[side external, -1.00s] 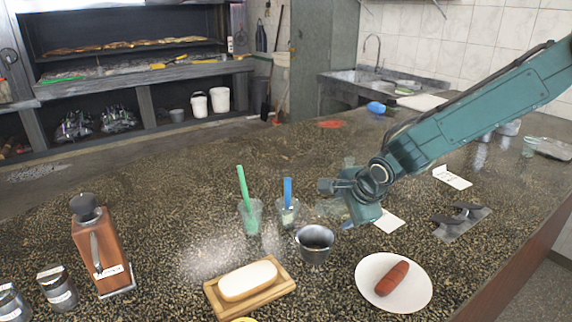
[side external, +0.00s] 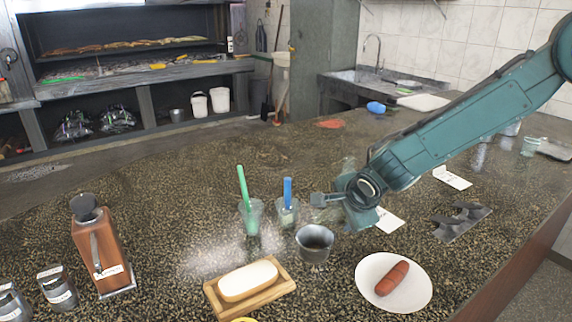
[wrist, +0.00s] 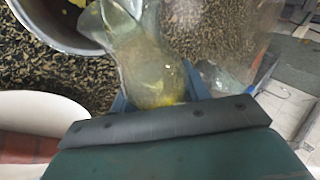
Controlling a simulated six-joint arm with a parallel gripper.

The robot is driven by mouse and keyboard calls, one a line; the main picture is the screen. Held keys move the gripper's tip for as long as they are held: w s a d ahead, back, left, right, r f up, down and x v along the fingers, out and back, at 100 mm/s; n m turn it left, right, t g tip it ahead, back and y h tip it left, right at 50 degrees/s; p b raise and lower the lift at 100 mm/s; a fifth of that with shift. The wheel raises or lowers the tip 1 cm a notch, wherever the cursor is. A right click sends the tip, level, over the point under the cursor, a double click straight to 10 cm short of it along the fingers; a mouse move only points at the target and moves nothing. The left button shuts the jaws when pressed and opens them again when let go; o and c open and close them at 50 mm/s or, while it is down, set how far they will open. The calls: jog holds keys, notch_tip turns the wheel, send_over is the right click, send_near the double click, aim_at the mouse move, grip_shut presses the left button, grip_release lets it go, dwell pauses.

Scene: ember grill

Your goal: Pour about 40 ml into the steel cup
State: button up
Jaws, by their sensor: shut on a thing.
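The steel cup (side external: 314,255) stands upright on the counter, left of and below my gripper (side external: 328,200). In the wrist view the steel cup (wrist: 58,38) is at the upper left, with a small yellow patch inside it. My gripper (wrist: 165,100) is shut on a clear glass vessel (wrist: 150,62) holding pale yellow liquid. The vessel is tilted, its mouth beside or over the cup's rim. I cannot tell whether a stream is falling. The vessel is hard to make out in the side view.
Two clear cups, one with a green stick (side external: 243,187) and one with a blue stick (side external: 288,190), stand left of my gripper. A wooden board with a white block (side external: 248,281) and a white plate (side external: 372,296) with a sausage (side external: 392,278) lie in front. A brown grinder (side external: 100,245) stands left.

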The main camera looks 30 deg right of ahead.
jog(key=shift+r+n+h, duration=0.3)
jog(key=shift+r+h, duration=0.55)
jog(key=shift+h, duration=0.15)
dwell(2.1)
jog(key=shift+d+f+m+y, duration=0.1)
jog(key=shift+f+m+y, duration=0.3)
jog(key=shift+f+y, duration=0.55)
jog(key=shift+r+y, duration=0.2)
jog(key=shift+y, duration=0.35)
dwell(0.3)
jog(key=shift+a+r+m+y, duration=0.2)
jog(key=shift+r+y, duration=0.3)
jog(key=shift+r, duration=0.35)
jog(key=shift+a+r+m+y, duration=0.1)
jog(key=shift+r+m+y, duration=0.3)
jog(key=shift+r, duration=0.45)
jog(key=shift+a+f+y, duration=0.2)
jog(key=shift+y, duration=0.2)
jog(key=shift+a+f+y, duration=0.15)
jog(key=shift+f+y, duration=0.05)
jog(key=shift+y, duration=0.3)
